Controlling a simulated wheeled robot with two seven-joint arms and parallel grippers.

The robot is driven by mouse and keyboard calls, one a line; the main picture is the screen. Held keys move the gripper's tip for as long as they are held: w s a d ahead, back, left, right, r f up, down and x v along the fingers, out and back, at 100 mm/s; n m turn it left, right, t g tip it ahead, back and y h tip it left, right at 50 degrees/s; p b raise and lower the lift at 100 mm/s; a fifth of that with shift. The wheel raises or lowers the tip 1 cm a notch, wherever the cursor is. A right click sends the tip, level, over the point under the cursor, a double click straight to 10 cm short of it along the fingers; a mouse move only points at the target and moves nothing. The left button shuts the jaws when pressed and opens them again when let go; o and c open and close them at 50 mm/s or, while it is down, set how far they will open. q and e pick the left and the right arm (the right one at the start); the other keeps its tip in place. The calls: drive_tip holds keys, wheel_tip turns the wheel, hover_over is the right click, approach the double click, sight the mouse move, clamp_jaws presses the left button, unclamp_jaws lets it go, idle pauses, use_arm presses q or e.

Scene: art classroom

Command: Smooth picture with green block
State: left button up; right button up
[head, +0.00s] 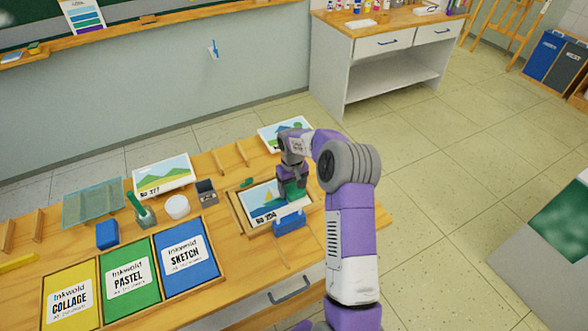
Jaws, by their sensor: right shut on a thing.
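My right gripper (293,179) points down over the right part of the picture and is shut on the green block (293,191). The block is at or just above the picture's surface; I cannot tell whether it touches. The gripper and block hide the picture's right side. My left gripper is not in view.
A blue block (289,221) sits at the front of the frame. A white round pot (177,207), a green-handled tool (140,210), another blue block (107,235) and yellow, green and blue Inkwold packs (186,253) are to the left.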

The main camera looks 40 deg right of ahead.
wheel_tip(320, 180, up, 3)
drive_tip(key=shift+d+r+p, duration=0.15)
drive_tip(key=shift+p, duration=0.85)
drive_tip(key=shift+r+p, duration=1.75)
drive_tip(key=shift+r, duration=0.65)
